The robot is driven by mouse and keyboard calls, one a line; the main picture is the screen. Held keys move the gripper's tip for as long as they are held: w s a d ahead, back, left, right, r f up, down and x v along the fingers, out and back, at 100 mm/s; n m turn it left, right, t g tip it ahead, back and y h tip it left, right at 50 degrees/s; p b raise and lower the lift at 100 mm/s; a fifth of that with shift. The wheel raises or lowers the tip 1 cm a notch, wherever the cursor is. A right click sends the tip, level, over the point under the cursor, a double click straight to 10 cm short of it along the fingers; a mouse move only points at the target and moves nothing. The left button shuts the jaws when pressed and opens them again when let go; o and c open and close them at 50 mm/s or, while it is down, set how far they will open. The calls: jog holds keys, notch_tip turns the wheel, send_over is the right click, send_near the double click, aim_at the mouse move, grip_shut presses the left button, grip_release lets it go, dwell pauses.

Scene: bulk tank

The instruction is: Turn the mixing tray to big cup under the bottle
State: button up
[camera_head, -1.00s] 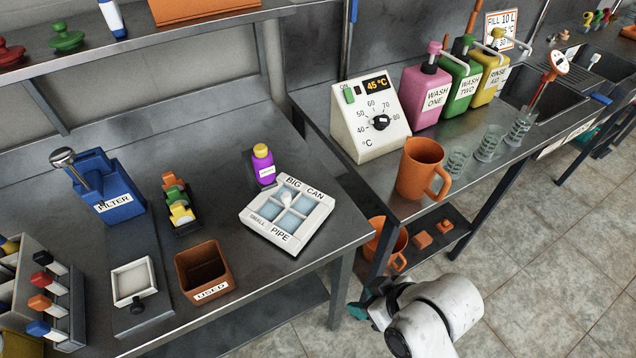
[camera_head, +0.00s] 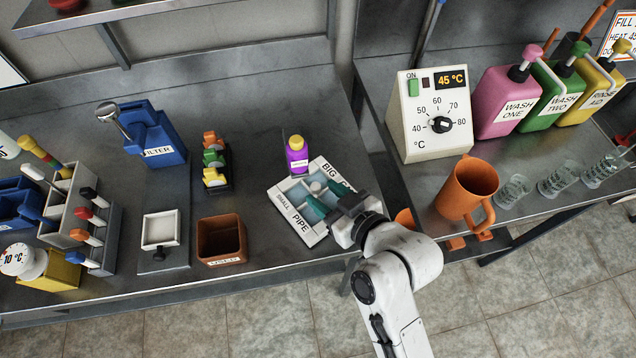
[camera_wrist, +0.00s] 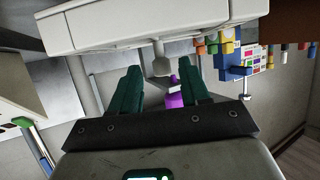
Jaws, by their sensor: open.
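The mixing tray (camera_head: 289,222) is a white square tray with pale blue compartments and a knob (camera_head: 316,187) at its middle. It reads SMALL on its left side, PIPE in front and BIG at the back right, where my gripper partly hides the labels. The purple bottle (camera_head: 297,157) with a yellow cap stands at the tray's back-left edge. My gripper (camera_head: 318,196) is open over the tray, green fingers apart near the knob. In the wrist view, the knob (camera_wrist: 160,62) lies in line with the gap between the fingertips; I cannot tell whether they touch it.
A brown USED box (camera_head: 221,240) and a white square dish (camera_head: 160,230) stand left of the tray. A blue FILTER container (camera_head: 158,140) is behind. On the right bench are an orange mug (camera_head: 467,188) and a temperature box (camera_head: 430,115). Bare bench lies behind the bottle.

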aim_at(319, 192)
jog(key=shift+x, duration=1.9)
jog(key=shift+s, duration=0.1)
jog(key=shift+c, duration=0.2)
grip_shut()
